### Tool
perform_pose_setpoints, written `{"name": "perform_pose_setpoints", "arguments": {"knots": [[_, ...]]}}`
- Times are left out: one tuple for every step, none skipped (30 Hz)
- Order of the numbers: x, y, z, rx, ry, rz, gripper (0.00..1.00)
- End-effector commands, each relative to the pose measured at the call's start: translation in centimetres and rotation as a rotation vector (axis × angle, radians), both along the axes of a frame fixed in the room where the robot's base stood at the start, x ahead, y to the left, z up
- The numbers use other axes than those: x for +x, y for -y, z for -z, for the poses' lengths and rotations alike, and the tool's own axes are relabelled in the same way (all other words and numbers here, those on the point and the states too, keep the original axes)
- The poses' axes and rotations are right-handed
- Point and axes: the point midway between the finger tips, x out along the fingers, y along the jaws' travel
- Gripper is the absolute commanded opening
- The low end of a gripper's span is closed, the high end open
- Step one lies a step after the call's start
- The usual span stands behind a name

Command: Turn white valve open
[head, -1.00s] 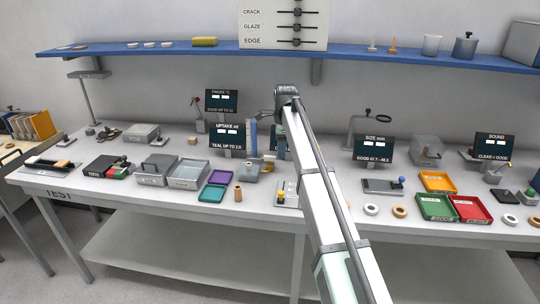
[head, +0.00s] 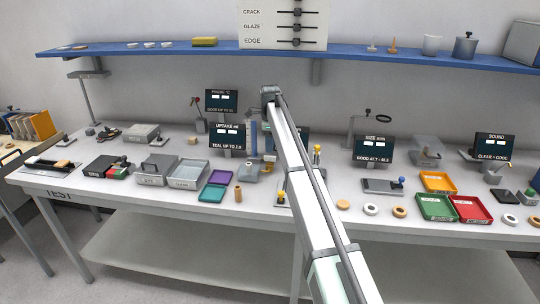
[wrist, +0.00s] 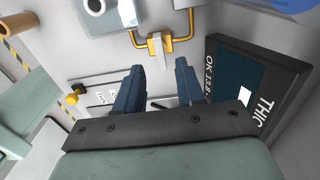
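I cannot pick out the white valve with certainty in either view. In the wrist view, a pale round part with a dark centre (wrist: 96,7) shows at the top edge, beyond the fingers and to their left; I cannot tell whether it belongs to the valve. My gripper (wrist: 158,80) has its two dark blue fingers apart, with nothing visible between them. A yellow bracket (wrist: 157,44) lies beyond the fingertips. In the head view my arm crosses the middle of the bench, and I cannot make out the fingers there.
A dark display panel (wrist: 255,90) stands close to the right of the fingers. A yellow knob (wrist: 72,99) is at their left. In the head view, a green tray (head: 436,208) and a red tray (head: 471,209) lie at the right. A blue shelf (head: 350,54) spans the wall above.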

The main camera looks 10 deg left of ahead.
Motion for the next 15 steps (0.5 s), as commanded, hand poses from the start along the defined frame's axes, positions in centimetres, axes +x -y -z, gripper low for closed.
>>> {"name": "perform_pose_setpoints", "arguments": {"knots": [[-0.1,0.0,0.9,0.0,-0.001,0.0,0.38],[-0.1,0.0,1.4,0.0,0.0,0.0,0.38],[-0.1,0.0,2.0,0.0,0.0,0.0,0.38],[-0.1,0.0,2.5,0.0,-0.001,0.0,0.38],[-0.1,0.0,2.8,0.0,-0.001,0.0,0.38],[-0.1,0.0,3.3,0.0,-0.001,0.0,0.38],[-0.1,0.0,3.6,0.0,0.0,0.0,0.38],[0.0,0.0,3.9,0.0,0.0,0.0,0.38],[0.0,0.0,4.2,0.001,0.0,0.0,0.38],[0.0,0.0,4.4,0.001,0.001,0.0,0.38],[0.0,0.0,4.6,0.001,0.001,0.0,0.38],[0.0,0.0,4.9,0.001,0.001,0.0,0.38],[0.0,0.0,5.0,0.001,0.001,0.0,0.38],[0.0,0.0,5.1,0.001,0.001,0.0,0.38],[0.0,0.0,5.2,0.001,0.001,0.0,0.38]]}}
